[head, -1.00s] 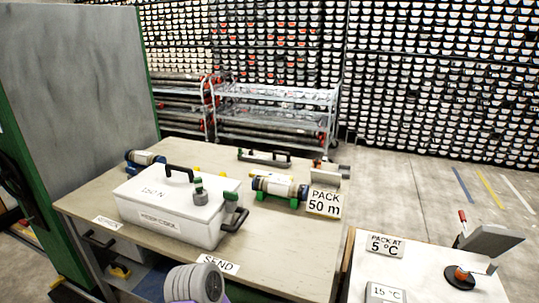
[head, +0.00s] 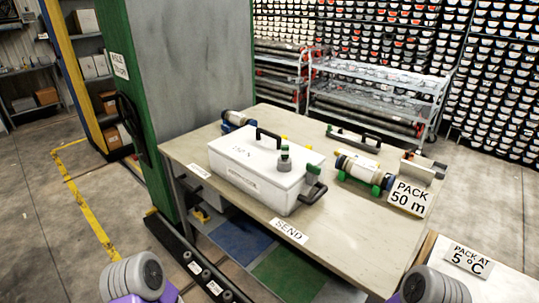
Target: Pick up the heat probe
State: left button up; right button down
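I cannot make out for certain which thing is the heat probe. A white lidded box (head: 262,185) with black handles stands on the workbench (head: 330,225), and a small grey-green capped piece (head: 284,160) sits on it. A long tool with a black handle (head: 353,135) lies at the back of the bench. A pale cylinder with blue ends (head: 358,168) rests on green supports to the right. Ribbed grey parts of my own two arms show at the bottom edge. Neither gripper's fingers are in view.
A PACK 50 m sign (head: 409,196) stands at the bench's right end. A second table with a PACK AT 5 °C sign (head: 468,261) is at the lower right. A grey-green pillar (head: 195,95) borders the bench at left. Floor (head: 60,220) is open farther left.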

aim_at(285, 149)
jog(key=k, duration=0.55)
jog(key=u, duration=0.2)
jog(key=i, duration=0.95)
jog(key=z, duration=0.2)
